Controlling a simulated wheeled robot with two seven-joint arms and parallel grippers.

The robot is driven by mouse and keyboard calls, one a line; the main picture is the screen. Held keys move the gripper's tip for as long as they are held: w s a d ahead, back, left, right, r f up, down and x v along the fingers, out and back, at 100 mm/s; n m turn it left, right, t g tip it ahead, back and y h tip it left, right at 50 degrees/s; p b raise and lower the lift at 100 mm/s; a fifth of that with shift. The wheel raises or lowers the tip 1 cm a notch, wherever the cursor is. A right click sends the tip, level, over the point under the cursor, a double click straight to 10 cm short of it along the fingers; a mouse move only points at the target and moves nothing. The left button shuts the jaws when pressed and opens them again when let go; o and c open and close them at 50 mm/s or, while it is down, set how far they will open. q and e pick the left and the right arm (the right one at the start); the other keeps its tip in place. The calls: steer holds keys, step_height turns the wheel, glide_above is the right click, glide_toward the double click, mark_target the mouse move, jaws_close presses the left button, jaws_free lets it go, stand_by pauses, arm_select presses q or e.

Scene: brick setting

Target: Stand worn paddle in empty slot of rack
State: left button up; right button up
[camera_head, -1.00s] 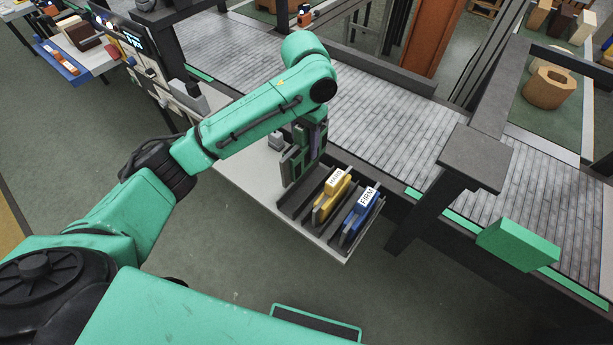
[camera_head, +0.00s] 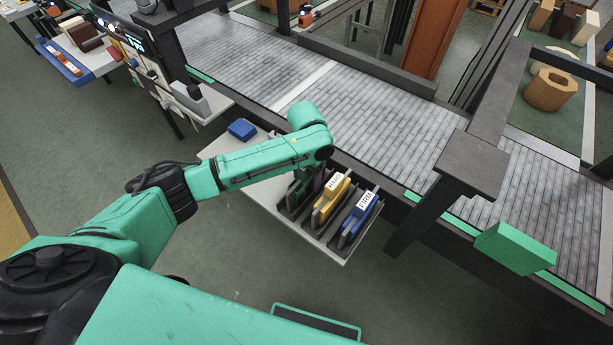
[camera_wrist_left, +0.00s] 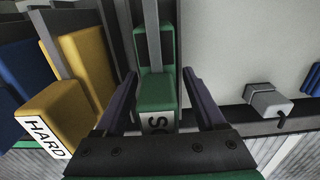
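The green paddle (camera_head: 297,194) stands in the leftmost slot of the dark rack (camera_head: 327,240), partly hidden by my left arm in the head view. In the left wrist view, the green paddle (camera_wrist_left: 156,92) has a white label with an S and part of another letter. My left gripper (camera_wrist_left: 159,78) is open, one finger on each side of the paddle's handle, with gaps showing. A yellow paddle (camera_head: 330,198) labelled HARD and a blue paddle (camera_head: 358,217) labelled FIRM stand in the other slots. My right gripper is not in view.
The rack sits on a pale shelf (camera_head: 262,190) beside a grey roller conveyor (camera_head: 380,120). A blue block (camera_head: 242,129) lies at the shelf's far left. A dark post (camera_head: 430,205) stands right of the rack. A small grey clamp-like part (camera_wrist_left: 268,101) shows in the wrist view.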

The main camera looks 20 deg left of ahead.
arm_select(q)
steer(key=shift+r, duration=0.1)
steer(key=shift+r, duration=0.2)
step_height(320, 180, up, 12)
steer(key=shift+f+b, duration=0.15)
steer(key=shift+b, duration=0.4)
